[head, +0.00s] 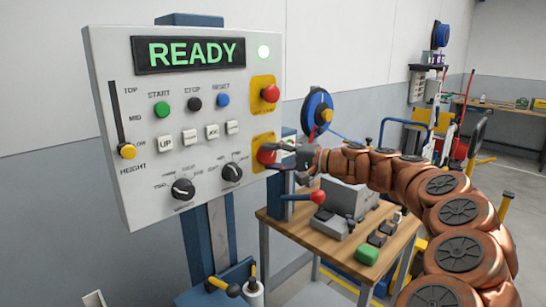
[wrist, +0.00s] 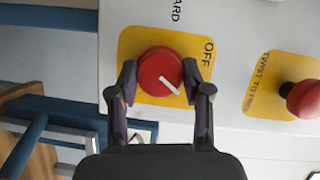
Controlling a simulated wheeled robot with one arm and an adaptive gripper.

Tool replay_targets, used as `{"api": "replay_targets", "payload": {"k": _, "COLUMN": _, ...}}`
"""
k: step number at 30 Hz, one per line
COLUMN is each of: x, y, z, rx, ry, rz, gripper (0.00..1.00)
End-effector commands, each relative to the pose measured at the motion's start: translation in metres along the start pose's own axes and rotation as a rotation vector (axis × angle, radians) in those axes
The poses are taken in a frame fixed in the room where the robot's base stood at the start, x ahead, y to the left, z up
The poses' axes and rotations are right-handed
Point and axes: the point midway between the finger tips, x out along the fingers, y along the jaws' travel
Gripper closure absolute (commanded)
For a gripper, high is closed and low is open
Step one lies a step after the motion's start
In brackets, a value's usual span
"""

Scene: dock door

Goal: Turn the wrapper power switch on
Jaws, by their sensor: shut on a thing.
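The power switch is a red rotary knob (wrist: 160,72) on a yellow plate (wrist: 134,45) with an OFF label at its upper right in the wrist view. The knob's white pointer line slants to the lower right, below the OFF label. In the head view, the red knob (head: 266,153) sits low on the right edge of the grey control panel (head: 130,190). My gripper (wrist: 161,82) is shut on the knob, one finger on each side. In the head view, my gripper (head: 277,156) reaches it from the right. The panel display (head: 190,54) reads READY in green.
A red emergency stop button (head: 270,93) on another yellow plate is above the switch; it also shows at right in the wrist view (wrist: 303,98). A wooden table (head: 335,262) with a grey device and a green block (head: 367,255) stands below my arm.

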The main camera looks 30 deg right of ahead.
Motion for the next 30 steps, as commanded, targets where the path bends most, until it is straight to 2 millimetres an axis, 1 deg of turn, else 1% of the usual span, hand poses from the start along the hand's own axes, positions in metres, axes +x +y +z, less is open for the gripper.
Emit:
{"api": "replay_targets", "payload": {"k": 6, "x": 0.0002, "y": -0.0003, "z": -0.0004, "rx": 0.107, "ry": 0.001, "rz": -0.046, "gripper": 0.86}}
{"api": "replay_targets", "payload": {"k": 12, "x": 0.0, "y": 0.0, "z": -0.0003, "rx": 0.159, "ry": 0.001, "rz": -0.068, "gripper": 0.86}}
{"api": "replay_targets", "payload": {"k": 28, "x": 0.0002, "y": 0.0001, "z": 0.0, "rx": 0.176, "ry": 0.001, "rz": -0.074, "gripper": 0.86}}
{"api": "replay_targets", "payload": {"k": 29, "x": 0.0002, "y": 0.0001, "z": 0.0, "rx": 0.176, "ry": 0.001, "rz": -0.074, "gripper": 0.48}}
{"api": "replay_targets", "payload": {"k": 30, "x": 0.0002, "y": 0.0001, "z": 0.0001, "rx": 0.176, "ry": 0.0, "rz": -0.074, "gripper": 0.44}}
